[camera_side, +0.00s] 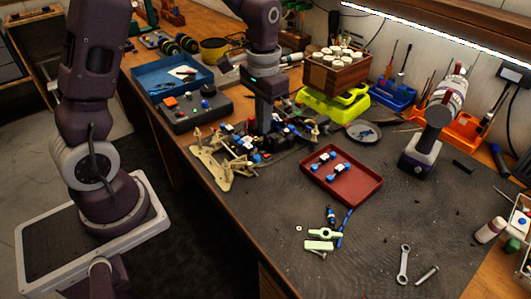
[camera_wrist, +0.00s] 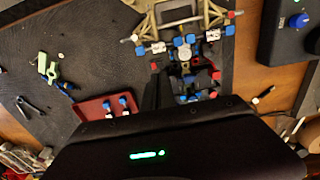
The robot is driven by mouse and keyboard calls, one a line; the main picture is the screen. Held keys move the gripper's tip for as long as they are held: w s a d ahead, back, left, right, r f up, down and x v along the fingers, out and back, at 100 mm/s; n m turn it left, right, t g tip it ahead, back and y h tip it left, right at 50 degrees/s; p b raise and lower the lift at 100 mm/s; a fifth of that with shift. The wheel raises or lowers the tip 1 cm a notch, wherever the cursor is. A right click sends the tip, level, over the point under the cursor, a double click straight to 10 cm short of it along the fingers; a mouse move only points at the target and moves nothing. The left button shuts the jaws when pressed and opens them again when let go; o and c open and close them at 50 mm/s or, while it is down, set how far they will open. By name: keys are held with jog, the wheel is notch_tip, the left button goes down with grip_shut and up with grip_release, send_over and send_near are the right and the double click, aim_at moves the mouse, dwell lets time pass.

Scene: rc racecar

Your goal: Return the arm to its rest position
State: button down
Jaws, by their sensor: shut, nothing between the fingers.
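My gripper (camera_side: 262,131) is shut and empty. It points down over the racecar chassis (camera_side: 232,157), which lies on the dark mat with tan frame parts and blue and red pieces. The fingertips are close to the chassis; I cannot tell whether they touch it. In the wrist view, the dark gripper housing with a green light fills the bottom and hides part of the scene. The chassis (camera_wrist: 187,45) shows above it.
A red tray (camera_side: 342,182) with small blue-and-white parts is right of the chassis. A control box (camera_side: 196,112) and blue tray (camera_side: 170,78) stand left. A yellow-green stand with a wooden box (camera_side: 337,72) and a drill (camera_side: 430,125) stand behind.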

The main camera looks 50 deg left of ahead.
jog(key=s+d+r+t, duration=0.3)
jog(key=s+d+r, duration=0.1)
jog(key=s+r, duration=0.7)
jog(key=s+d+r+t, duration=0.1)
jog(key=s+r+t, duration=0.1)
jog(key=s, duration=0.7)
jog(key=shift+s+d+r+t, duration=0.3)
jog(key=shift+d+r, duration=0.05)
jog(key=shift+r, duration=0.1)
